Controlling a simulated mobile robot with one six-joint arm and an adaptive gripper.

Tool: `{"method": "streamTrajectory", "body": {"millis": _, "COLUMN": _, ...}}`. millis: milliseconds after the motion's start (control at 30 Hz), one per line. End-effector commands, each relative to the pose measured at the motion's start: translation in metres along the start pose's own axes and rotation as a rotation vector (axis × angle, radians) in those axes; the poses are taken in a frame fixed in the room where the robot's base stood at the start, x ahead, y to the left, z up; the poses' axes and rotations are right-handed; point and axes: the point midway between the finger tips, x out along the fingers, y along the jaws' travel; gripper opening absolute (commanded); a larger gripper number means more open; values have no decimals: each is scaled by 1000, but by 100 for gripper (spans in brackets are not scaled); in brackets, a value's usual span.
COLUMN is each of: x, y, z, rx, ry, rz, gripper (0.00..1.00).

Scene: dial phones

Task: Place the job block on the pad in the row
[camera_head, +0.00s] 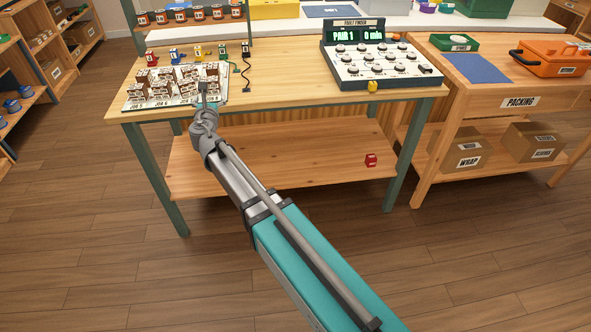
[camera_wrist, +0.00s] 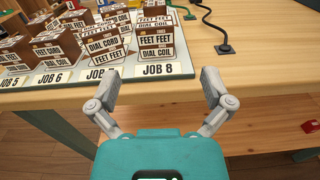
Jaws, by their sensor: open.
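A white tray (camera_head: 205,100) on the workbench bears rows of stacked brown blocks with white labels. In the wrist view the tray's front edge (camera_wrist: 98,74) reads JOB 5 to JOB 8, with the JOB 8 stack (camera_wrist: 157,42) nearest my gripper. Its blocks read FEET FEET and DIAL COIL. A small red block (camera_head: 371,160) with a white label lies on the lower shelf; it also shows in the wrist view (camera_wrist: 312,126). I cannot tell which block is the job block or which spot is the pad. My gripper (camera_wrist: 160,78) is open and empty before the JOB 8 label.
Several small coloured pieces (camera_head: 197,52) stand behind the tray, with cables beside them. The fault finder (camera_head: 379,66) reads PAIR 1 and 0 min; a yellow object (camera_head: 373,86) is at its front. The bench between tray and fault finder is largely clear. A blue mat (camera_head: 470,68) lies at right.

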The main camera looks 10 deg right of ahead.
Motion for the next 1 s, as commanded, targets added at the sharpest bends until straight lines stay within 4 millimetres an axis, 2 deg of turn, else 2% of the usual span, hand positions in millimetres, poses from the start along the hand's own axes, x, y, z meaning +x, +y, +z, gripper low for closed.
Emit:
{"method": "streamTrajectory", "body": {"millis": 167, "x": -4, "y": -41, "z": -8, "rx": 172, "ry": 39, "rz": -97, "gripper": 100}}
{"method": "streamTrajectory", "body": {"millis": 333, "x": -17, "y": -110, "z": -29, "rx": 499, "ry": 100, "rz": -289, "gripper": 100}}
{"method": "streamTrajectory", "body": {"millis": 467, "x": -37, "y": -168, "z": -53, "rx": 806, "ry": 140, "rz": -489, "gripper": 100}}
{"method": "streamTrajectory", "body": {"millis": 600, "x": -69, "y": -222, "z": -83, "rx": 1129, "ry": 163, "rz": -727, "gripper": 100}}
{"method": "streamTrajectory", "body": {"millis": 700, "x": -96, "y": -251, "z": -105, "rx": 1348, "ry": 167, "rz": -909, "gripper": 100}}
{"method": "streamTrajectory", "body": {"millis": 833, "x": -136, "y": -280, "z": -131, "rx": 1607, "ry": 156, "rz": -1161, "gripper": 100}}
{"method": "streamTrajectory", "body": {"millis": 1000, "x": -192, "y": -300, "z": -158, "rx": 1898, "ry": 120, "rz": -1519, "gripper": 100}}
